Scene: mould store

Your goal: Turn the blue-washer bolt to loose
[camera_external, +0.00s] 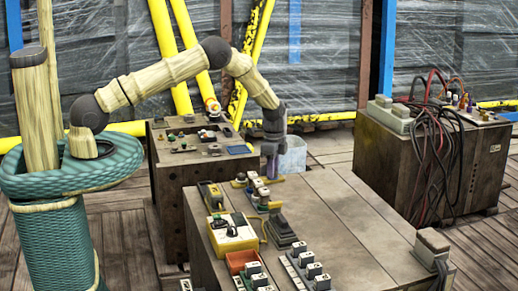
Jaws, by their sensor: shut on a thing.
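My gripper (271,168) points straight down at the back left edge of the front wooden bench (335,205). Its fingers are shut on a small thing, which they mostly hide. Small fittings with white and dark parts (258,188) stand just left of and below my gripper.
A yellow box (232,235), an orange-red bin (241,262), a dark stepped block (281,231) and several small switch-like blocks (314,270) stand on the front bench. A translucent tub (293,156) is behind my gripper. Black and red cables (437,125) hang over the right cabinet.

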